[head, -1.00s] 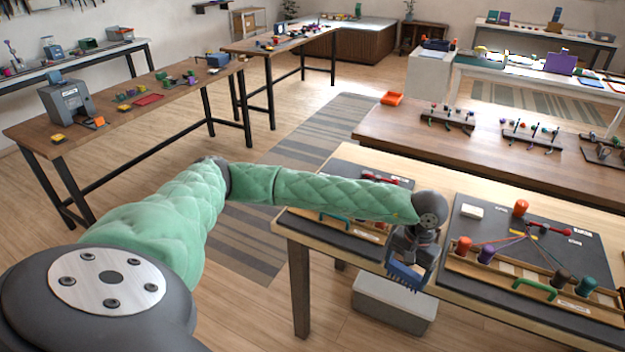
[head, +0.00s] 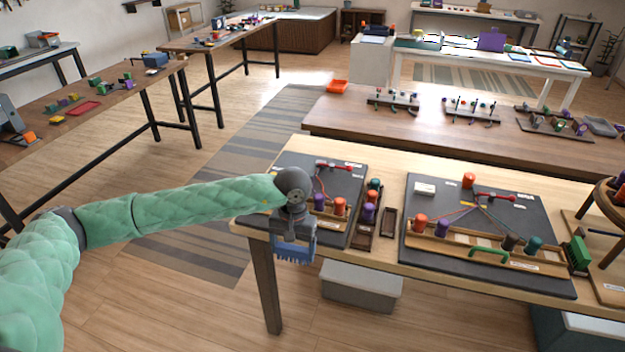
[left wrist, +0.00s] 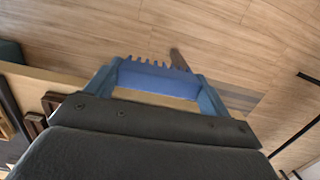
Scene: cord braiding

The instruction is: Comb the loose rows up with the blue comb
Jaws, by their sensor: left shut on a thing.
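My left gripper (head: 294,222) is shut on the blue comb (head: 293,252). The comb's teeth point down in the head view, in front of the table's near edge. The comb also shows in the left wrist view (left wrist: 160,80), between the two fingers, over the wood floor. A dark braiding board (head: 555,225) lies on the table to the right of the gripper, apart from it. Cords (head: 465,212) fan out on it from a red peg piece (head: 494,197) to coloured bobbins such as the purple one (head: 442,230). A second board (head: 345,180) lies partly behind my left gripper. My right gripper is not in view.
The wooden table (head: 400,158) has a narrow dark tray (head: 389,222) between the boards. A round wooden stand (head: 606,200) is at the right edge. A grey box (head: 361,285) sits below. The floor left of the table is open.

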